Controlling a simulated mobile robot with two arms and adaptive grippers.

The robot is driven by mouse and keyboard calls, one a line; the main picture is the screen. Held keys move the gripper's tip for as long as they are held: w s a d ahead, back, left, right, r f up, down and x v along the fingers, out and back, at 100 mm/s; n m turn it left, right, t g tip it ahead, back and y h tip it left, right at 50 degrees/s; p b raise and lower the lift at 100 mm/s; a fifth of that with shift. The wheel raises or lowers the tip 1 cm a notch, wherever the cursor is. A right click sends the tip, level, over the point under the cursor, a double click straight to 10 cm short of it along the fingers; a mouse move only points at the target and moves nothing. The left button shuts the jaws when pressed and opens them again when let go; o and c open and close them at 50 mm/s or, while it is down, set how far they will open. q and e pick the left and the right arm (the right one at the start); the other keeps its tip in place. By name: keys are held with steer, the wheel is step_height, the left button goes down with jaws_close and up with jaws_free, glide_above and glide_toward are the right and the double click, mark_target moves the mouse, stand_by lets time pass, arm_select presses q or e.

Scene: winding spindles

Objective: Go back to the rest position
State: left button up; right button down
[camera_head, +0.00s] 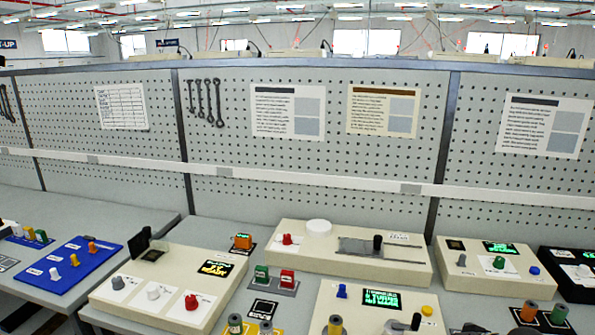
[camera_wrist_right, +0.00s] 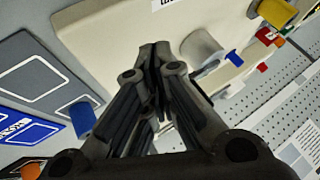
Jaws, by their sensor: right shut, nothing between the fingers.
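My right gripper (camera_wrist_right: 152,62) shows in the right wrist view, shut and with nothing between its fingers. Behind its fingers in that view is a cream panel box (camera_wrist_right: 110,25). A white cylinder (camera_wrist_right: 203,52) and a blue knob (camera_wrist_right: 233,58) lie just right of the fingertips in the picture. I cannot tell how far they are from the fingers. Neither arm nor gripper shows in the head view, and my left gripper is in no view.
The bench holds several boxes with knobs: a left cream box (camera_head: 165,287), a long middle one (camera_head: 290,250), a right one (camera_head: 480,270), and a blue board (camera_head: 68,263). A pegboard wall (camera_head: 320,165) with wrenches (camera_head: 206,102) and papers stands behind.

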steer(key=s+a+f+n+g, duration=0.1)
steer(key=s+a+f+n, duration=0.25)
steer(key=s+a, duration=0.4)
steer(key=s+a+f+n+g, duration=0.1)
steer(key=s+a+f+n, duration=0.1)
steer(key=s+a+f, duration=0.4)
steer(key=s+d+r+g+h, duration=0.1)
steer(key=s+r+h, duration=0.1)
steer(key=s, duration=0.7)
steer(key=s+d+r+g+h, duration=0.1)
steer(key=s+r+h, duration=0.1)
steer(key=s, duration=0.7)
step_height(320, 180, down, 27)
steer(key=s+g+b, duration=0.1)
steer(key=b, duration=0.1)
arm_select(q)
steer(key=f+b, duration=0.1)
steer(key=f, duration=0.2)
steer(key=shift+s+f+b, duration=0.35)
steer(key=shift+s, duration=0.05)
arm_select(e)
steer(key=s+d+f+g, duration=0.1)
steer(key=s+d+f, duration=0.1)
steer(key=s+f, duration=1.5)
step_height(320, 180, down, 2)
steer(key=shift+s+d+f, duration=0.1)
steer(key=shift+s+d, duration=0.15)
steer(key=shift+s, duration=0.05)
